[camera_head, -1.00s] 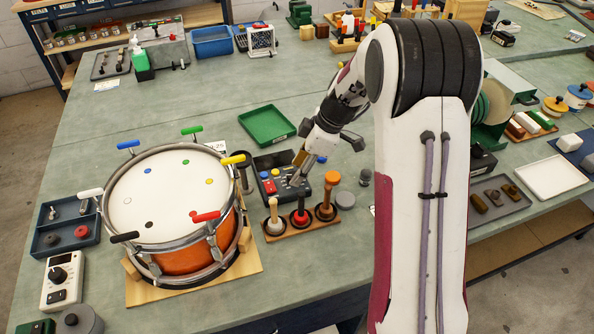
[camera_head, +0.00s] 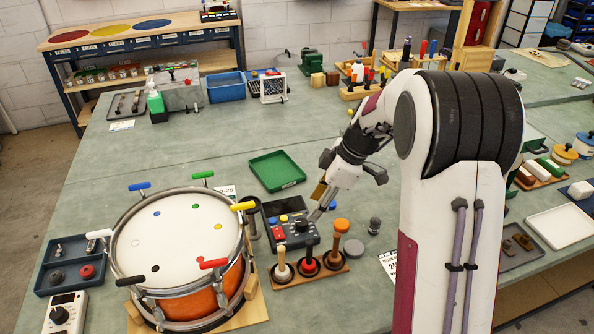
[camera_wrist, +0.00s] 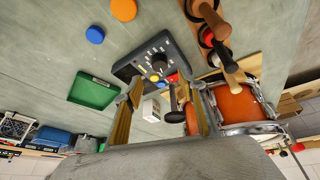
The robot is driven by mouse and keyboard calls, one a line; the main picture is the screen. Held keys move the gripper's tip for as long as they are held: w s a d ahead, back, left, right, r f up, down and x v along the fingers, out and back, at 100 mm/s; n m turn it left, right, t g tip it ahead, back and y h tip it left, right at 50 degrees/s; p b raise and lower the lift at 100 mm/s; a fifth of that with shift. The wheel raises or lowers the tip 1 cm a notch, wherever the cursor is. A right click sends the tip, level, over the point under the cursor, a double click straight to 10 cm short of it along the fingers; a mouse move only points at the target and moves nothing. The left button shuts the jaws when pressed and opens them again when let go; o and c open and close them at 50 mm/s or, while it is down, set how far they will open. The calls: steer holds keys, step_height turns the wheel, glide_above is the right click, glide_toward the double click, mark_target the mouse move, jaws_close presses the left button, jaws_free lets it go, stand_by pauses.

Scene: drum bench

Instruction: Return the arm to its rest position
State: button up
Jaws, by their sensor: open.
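My gripper (camera_head: 324,200) is above the bench near the dark control box (camera_head: 290,230), which has red, blue and yellow buttons and a black knob. In the wrist view my gripper (camera_wrist: 165,105) shows two yellowish fingers spread apart with nothing held between them. The control box (camera_wrist: 155,62) appears beyond the fingertips there, with a gap. My white arm covers the right part of the head view and hides some of the bench behind it.
An orange drum (camera_head: 200,303) with coloured tuning keys stands at left. A wooden rack (camera_head: 308,275) of handled tools is in front of the box. A green tray (camera_head: 277,170) lies behind it. The bench middle (camera_head: 220,140) is clear.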

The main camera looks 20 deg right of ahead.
steer(key=s+a+r+m+h, duration=0.1)
steer(key=s+a+r+m, duration=0.2)
steer(key=s+r, duration=0.35)
steer(key=s+a+r+m+h, duration=0.1)
steer(key=s+a+r+m, duration=0.15)
steer(key=s+r, duration=0.35)
steer(key=s+r+m+t+h, duration=0.1)
steer(key=s+m, duration=0.7)
steer(key=s, duration=1)
steer(key=shift+s+a+t+h, duration=0.35)
steer(key=shift+a+t+h, duration=0.15)
steer(key=shift+t, duration=0.6)
stand_by(1.7)
